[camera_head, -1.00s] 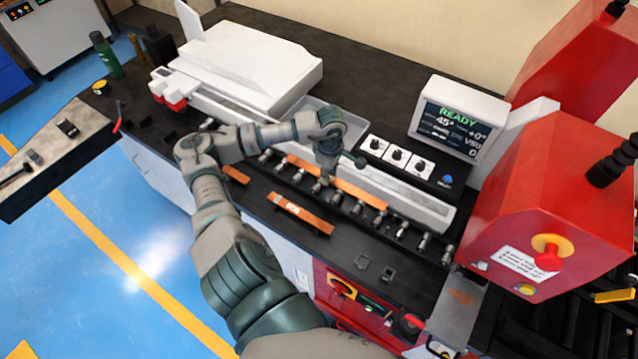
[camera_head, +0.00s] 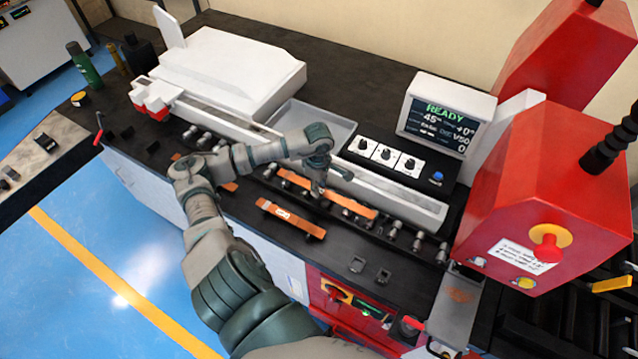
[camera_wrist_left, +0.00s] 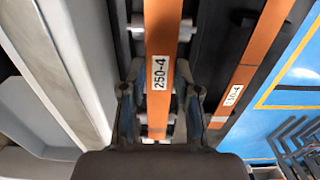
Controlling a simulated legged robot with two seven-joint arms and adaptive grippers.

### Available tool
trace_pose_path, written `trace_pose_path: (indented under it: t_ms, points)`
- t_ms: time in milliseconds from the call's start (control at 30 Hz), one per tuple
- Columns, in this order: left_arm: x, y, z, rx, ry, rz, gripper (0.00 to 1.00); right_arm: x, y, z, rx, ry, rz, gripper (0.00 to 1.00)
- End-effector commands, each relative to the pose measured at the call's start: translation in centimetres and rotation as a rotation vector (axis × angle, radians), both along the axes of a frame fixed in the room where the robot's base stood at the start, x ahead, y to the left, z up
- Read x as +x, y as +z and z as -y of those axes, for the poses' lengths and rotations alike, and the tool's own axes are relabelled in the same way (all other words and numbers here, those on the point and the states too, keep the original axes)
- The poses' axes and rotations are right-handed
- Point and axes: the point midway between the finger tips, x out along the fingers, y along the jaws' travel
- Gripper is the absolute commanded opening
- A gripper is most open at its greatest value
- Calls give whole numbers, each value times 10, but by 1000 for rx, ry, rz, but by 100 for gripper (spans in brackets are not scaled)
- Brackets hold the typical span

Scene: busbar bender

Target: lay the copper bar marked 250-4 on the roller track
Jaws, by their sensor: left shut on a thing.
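The copper bar marked 250-4 (camera_head: 345,201) lies along the roller track (camera_head: 401,236), and its label is readable in the left wrist view (camera_wrist_left: 160,74). My left gripper (camera_head: 318,190) is over the bar from above, shut on it near the middle. In the left wrist view the fingers (camera_wrist_left: 160,108) stand on both sides of the bar, with rollers showing beneath it. I cannot tell whether the bar touches the rollers. A second labelled copper bar (camera_head: 291,219) lies on the black bench top in front of the track. My right gripper is not in view.
Another copper piece (camera_head: 228,186) lies partly hidden behind my left arm. A white control panel with knobs (camera_head: 388,156) and a screen reading READY (camera_head: 445,124) stand behind the track. The red machine head (camera_head: 550,190) stands at the right. A grey tray (camera_head: 312,124) sits behind.

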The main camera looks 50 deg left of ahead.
Motion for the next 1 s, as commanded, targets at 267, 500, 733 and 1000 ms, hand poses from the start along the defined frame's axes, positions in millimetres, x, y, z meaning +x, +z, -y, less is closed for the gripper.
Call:
trace_pose_path:
  t_ms: [267, 500, 733, 1000]
  points:
    - [0, -1, -1, -1, 0, 1, 0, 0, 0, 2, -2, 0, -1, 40]
    - [0, 0, 2, 1, 0, 1, 60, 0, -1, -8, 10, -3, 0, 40]
    - [0, 1, 2, 1, 0, 1, 60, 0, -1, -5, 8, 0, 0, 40]
    - [2, 45, -1, 1, 0, 5, 60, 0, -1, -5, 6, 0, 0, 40]
